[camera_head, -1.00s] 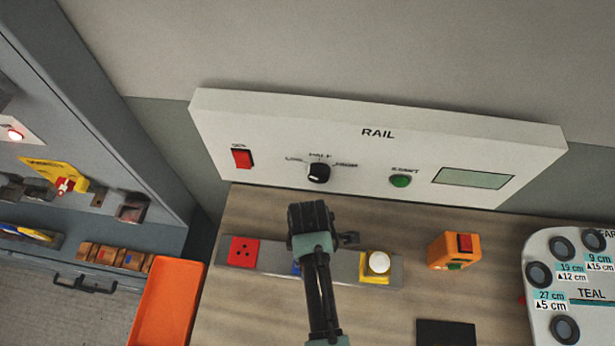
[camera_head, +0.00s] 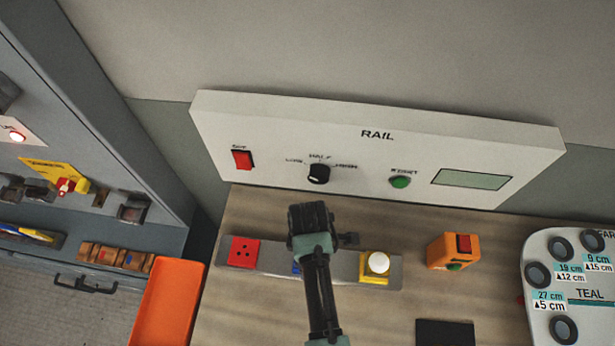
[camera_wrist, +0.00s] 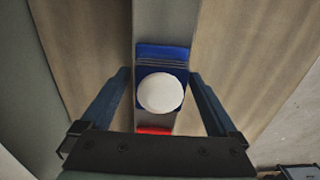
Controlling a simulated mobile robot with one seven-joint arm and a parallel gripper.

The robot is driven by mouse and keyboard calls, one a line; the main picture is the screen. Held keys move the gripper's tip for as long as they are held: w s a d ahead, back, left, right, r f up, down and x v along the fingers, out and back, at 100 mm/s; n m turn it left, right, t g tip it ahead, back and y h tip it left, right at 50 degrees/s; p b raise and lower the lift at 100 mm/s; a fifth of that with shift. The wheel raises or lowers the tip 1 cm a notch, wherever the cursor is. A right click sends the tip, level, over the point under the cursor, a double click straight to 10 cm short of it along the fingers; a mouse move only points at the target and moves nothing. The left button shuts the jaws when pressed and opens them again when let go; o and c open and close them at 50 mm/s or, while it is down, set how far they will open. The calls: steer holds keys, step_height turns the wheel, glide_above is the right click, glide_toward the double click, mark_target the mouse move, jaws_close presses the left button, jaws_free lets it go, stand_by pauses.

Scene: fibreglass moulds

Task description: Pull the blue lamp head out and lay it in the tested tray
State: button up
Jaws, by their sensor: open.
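The blue lamp head (camera_wrist: 163,53), with a round white dome, sits on the grey rail strip (camera_wrist: 163,20) in the wrist view. In the head view only a sliver of it (camera_head: 296,268) shows beside my arm. My gripper (camera_wrist: 159,77) is open above it, one finger on each side, with visible gaps. In the head view my gripper (camera_head: 312,228) hides most of the lamp head. An orange tray (camera_head: 168,300) stands at the lower left; no label on it is readable.
On the same strip are a red socket block (camera_head: 243,251) at left and a yellow lamp with white dome (camera_head: 377,265) at right. The RAIL panel (camera_head: 375,150) stands behind. An orange switch box (camera_head: 453,251) and a dark pad (camera_head: 445,332) lie right.

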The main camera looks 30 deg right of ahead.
stand_by(0.4)
jaws_close()
stand_by(0.4)
steer(key=shift+r+p, duration=0.2)
steer(key=shift+p, duration=0.15)
steer(key=shift+r+p, duration=2.85)
steer(key=shift+p, duration=0.2)
